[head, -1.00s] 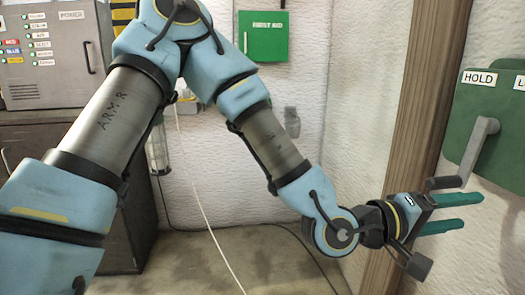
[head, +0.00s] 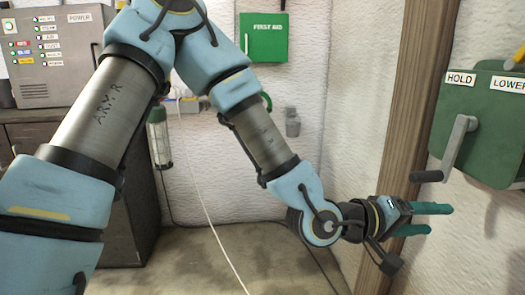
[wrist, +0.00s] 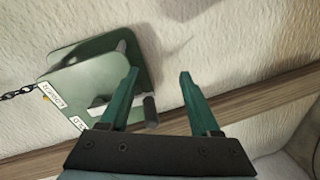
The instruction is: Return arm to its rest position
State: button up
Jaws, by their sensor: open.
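My gripper (head: 432,219) is at the lower right in the head view, with its two teal fingers apart and nothing between them. It points right toward the wall, just below and left of a crank handle (head: 455,145) on a green wall box (head: 492,122). In the wrist view the open fingers (wrist: 155,95) reach up from the bottom, and the green box (wrist: 85,75) lies to the upper left. The dark grip of the handle (wrist: 151,110) shows beside the left finger; I cannot tell whether they touch. My arm is bent and stretched out to the right.
The box carries the labels HOLD and LOWER. A wooden post (head: 405,120) runs up the wall left of it. A green first aid box (head: 264,37) hangs on the back wall. A grey power cabinet (head: 60,55) stands at the left. A thin pale cord (head: 208,220) hangs behind my arm.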

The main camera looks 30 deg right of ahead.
jog(key=w+a+f+t+y+p, duration=0.1)
jog(key=w+a+f+t+y, duration=0.3)
jog(key=w+a, duration=0.8)
jog(key=w+a+f+t+y+p, duration=0.2)
jog(key=w+a+f+t+y, duration=0.2)
jog(key=w+a, duration=0.75)
jog(key=w+a+r+n+y+p, duration=0.1)
jog(key=w+a+n+y, duration=0.15)
jog(key=w+a, duration=0.35)
jog(key=w+a+r+n+y, duration=0.1)
jog(key=w+a+r+y, duration=0.2)
jog(key=a, duration=0.6)
jog(key=s+a+r+n+g+y+p, duration=0.1)
jog(key=s+a+r+n, duration=0.1)
jog(key=a, duration=1.2)
jog(key=shift+s+a+r+n+y, duration=0.15)
jog(key=shift+s+r+n+y, duration=0.2)
jog(key=shift+s+r, duration=0.15)
